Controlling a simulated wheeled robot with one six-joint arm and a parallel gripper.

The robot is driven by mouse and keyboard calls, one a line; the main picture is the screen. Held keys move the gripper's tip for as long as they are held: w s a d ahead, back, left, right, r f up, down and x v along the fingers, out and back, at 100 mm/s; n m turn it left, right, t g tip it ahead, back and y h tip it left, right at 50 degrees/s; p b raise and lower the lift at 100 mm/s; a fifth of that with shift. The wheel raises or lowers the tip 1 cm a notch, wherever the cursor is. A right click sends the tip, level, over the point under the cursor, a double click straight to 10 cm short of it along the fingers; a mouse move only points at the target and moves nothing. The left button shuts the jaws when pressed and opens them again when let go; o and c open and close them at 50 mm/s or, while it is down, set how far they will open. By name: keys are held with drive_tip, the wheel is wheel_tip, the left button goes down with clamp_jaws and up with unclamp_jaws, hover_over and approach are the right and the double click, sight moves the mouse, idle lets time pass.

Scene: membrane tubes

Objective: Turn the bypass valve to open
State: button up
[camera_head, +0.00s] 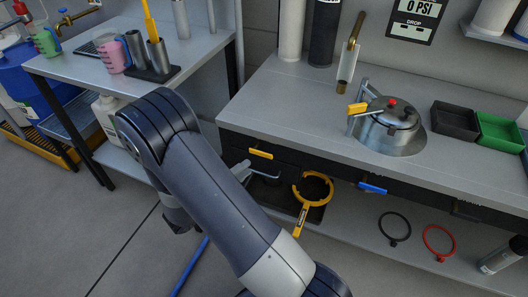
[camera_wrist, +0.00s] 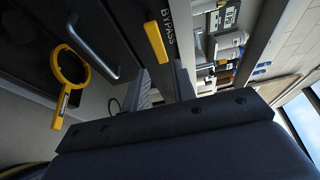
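The bypass valve shows as a short yellow handle (camera_head: 260,153) on the dark front panel just under the bench top in the head view. In the wrist view the same yellow handle (camera_wrist: 156,42) lies beside a white BYPASS label (camera_wrist: 170,25). Its handle runs along the panel, level with the bench edge in the head view. My gripper (camera_head: 241,171) is mostly hidden behind my arm; only small grey parts show, a little below and left of the handle. It appears apart from the handle.
A blue handle (camera_head: 372,187) is further right on the panel. A metal vessel (camera_head: 391,130) with a yellow-handled clamp stands on the bench. Open floor lies at left.

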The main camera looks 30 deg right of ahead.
sight(264, 156)
drive_tip(key=x, duration=0.9)
drive_tip(key=shift+d+b, duration=0.1)
drive_tip(key=shift+b, duration=0.3)
drive_tip(key=shift+c, duration=0.4)
clamp_jaws()
